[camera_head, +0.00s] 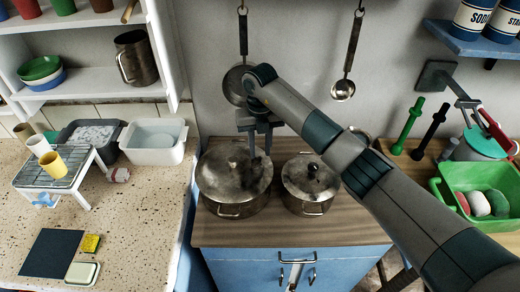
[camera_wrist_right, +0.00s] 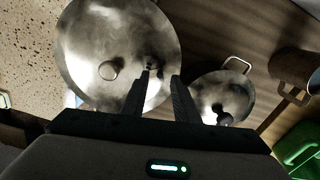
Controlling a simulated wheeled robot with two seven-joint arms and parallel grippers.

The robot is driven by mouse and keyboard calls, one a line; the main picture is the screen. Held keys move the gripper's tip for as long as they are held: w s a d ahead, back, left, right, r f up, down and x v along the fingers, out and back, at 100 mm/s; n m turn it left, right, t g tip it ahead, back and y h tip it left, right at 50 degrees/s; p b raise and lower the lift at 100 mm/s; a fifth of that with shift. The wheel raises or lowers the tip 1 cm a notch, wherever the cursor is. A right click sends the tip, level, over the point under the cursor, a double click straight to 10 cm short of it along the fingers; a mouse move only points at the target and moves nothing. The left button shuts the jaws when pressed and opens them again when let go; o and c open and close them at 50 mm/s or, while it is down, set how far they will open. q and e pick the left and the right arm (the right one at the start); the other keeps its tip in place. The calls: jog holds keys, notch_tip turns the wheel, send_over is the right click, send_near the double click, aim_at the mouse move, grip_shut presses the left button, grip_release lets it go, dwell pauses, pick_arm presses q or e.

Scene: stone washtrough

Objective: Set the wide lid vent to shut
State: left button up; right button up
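The wide pot with its metal lid (camera_head: 225,172) stands on the wooden top, left of a narrower lidded pot (camera_head: 312,178). In the right wrist view the wide lid (camera_wrist_right: 105,40) has a round knob (camera_wrist_right: 109,70) and a small dark vent piece (camera_wrist_right: 153,66) right of it; its setting is too small to tell. My right gripper (camera_head: 260,150) is above the right part of the wide lid. In its wrist view the two fingertips (camera_wrist_right: 160,76) are apart, with nothing between them, close to the vent piece in the picture. My left gripper is out of view.
The narrower lid (camera_wrist_right: 215,92) lies just right of the fingers. A ladle (camera_head: 343,88) and a skimmer (camera_head: 236,84) hang on the wall behind. A speckled counter (camera_head: 130,225) is at left. A green basin (camera_head: 450,190) is at right.

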aim_at(260, 160)
jog(key=shift+f, duration=1.25)
grip_shut()
